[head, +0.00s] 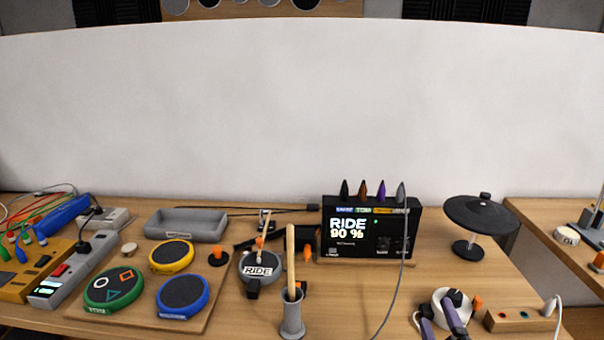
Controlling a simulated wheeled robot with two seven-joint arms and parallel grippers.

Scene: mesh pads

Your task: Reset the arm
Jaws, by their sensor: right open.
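My right gripper (437,311) shows at the bottom edge, right of centre, as two dark and purple fingers with a gap between them. It looks open, and I see nothing held in it. The fingers overlap a white round thing (439,297) on the table's front part; whether they touch it I cannot tell. The rest of the right arm is below the picture. My left gripper and left arm are not in view.
A board with green (113,289), yellow (171,256) and blue (183,295) pads lies left. A grey cup (292,318) with a wooden stick stands centre front. A black display box (365,232), a cymbal-like pad (481,214) and a wooden block (519,319) are around the gripper.

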